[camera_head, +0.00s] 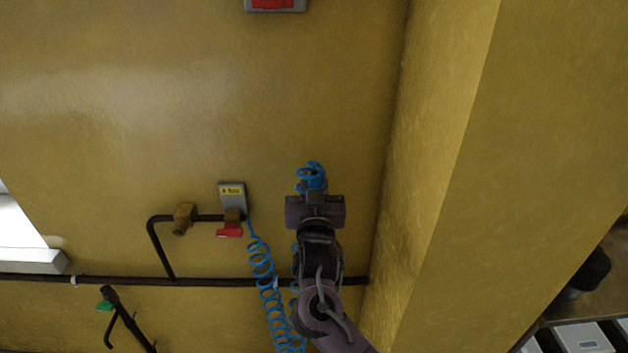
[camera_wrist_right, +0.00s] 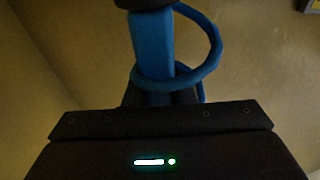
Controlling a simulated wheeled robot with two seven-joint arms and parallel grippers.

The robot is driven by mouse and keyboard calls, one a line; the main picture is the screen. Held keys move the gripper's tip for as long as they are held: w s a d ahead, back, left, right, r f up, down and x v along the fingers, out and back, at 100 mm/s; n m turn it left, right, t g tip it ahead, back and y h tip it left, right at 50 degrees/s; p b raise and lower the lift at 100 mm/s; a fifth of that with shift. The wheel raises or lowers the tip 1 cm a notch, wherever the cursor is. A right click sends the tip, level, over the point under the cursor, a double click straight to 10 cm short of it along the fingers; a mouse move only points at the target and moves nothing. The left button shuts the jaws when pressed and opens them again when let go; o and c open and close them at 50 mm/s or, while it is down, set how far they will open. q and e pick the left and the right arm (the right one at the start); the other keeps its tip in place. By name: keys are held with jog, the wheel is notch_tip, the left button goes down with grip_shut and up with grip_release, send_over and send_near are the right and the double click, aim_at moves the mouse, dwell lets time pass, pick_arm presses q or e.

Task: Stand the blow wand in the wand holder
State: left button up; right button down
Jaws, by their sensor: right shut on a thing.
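My right gripper (camera_head: 314,192) is raised in front of the yellow wall, shut on the blue blow wand (camera_head: 316,183). In the right wrist view the wand (camera_wrist_right: 152,45) is a blue upright body with a dark part at its top edge. A curved blue loop (camera_wrist_right: 215,50) passes around it; I cannot tell whether this loop is part of the wand, its hose or a holder. The gripper hides much of the wand in the head view. I cannot make out the wand holder for certain. My left gripper is not in view.
A coiled blue hose (camera_head: 262,262) hangs from a wall valve with a red handle (camera_head: 230,231), left of my right arm. A dark pipe (camera_head: 200,281) runs along the wall. A yellow wall corner (camera_head: 440,180) juts out at right.

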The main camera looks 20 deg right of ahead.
jog(key=shift+f+b, duration=1.15)
jog(key=shift+f, duration=0.8)
jog(key=shift+f+b, duration=3.45)
jog(key=shift+f, duration=1.95)
jog(key=c, duration=1.1)
grip_release()
jog(key=b+v, duration=0.1)
jog(key=v, duration=0.6)
jog(key=shift+s+a, duration=0.15)
jog(key=shift+s, duration=0.2)
jog(key=shift+f, duration=0.15)
